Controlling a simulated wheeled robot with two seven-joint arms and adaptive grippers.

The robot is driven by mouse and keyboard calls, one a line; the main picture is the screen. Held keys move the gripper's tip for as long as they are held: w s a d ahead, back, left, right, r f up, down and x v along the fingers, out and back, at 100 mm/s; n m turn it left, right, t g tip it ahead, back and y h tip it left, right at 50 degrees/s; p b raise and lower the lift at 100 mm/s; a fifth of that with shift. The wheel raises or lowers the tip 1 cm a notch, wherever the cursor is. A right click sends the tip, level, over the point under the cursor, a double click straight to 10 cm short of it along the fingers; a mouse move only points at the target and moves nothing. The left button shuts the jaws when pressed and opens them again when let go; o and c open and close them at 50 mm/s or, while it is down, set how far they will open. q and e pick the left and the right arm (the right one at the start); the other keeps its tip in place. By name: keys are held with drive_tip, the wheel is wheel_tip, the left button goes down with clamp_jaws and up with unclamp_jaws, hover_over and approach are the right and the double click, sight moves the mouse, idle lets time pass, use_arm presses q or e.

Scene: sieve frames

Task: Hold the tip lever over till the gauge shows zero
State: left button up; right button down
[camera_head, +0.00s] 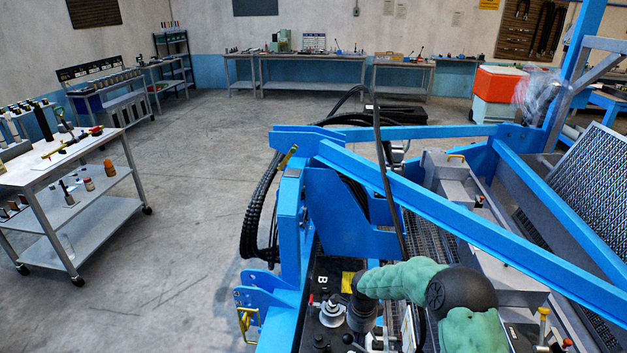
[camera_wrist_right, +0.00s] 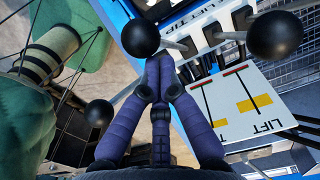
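My right gripper (camera_wrist_right: 158,72) has dark purple fingers drawn together at the tips in the right wrist view. Its tips are just beside a black ball knob (camera_wrist_right: 140,38) on a lever. A second black knob (camera_wrist_right: 275,37) stands to the right. A white gauge card (camera_wrist_right: 230,105) has red lines and yellow marks; one scale reads LIFT. In the head view my right gripper (camera_head: 362,312) is low over the controls. My left gripper is not in view.
A blue steel frame (camera_head: 470,220) with slanting beams surrounds the controls, with a mesh screen (camera_head: 597,170) at right. Another black knob (camera_wrist_right: 99,113) is left of the fingers. A white cart (camera_head: 70,170) stands at left, with open concrete floor beyond.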

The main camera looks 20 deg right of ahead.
drive_tip(key=s+d, duration=0.3)
drive_tip(key=d, duration=0.3)
drive_tip(key=shift+s+d, duration=0.3)
idle(0.4)
wheel_tip(320, 180, up, 7)
drive_tip(key=p, duration=0.3)
idle(0.5)
idle(0.3)
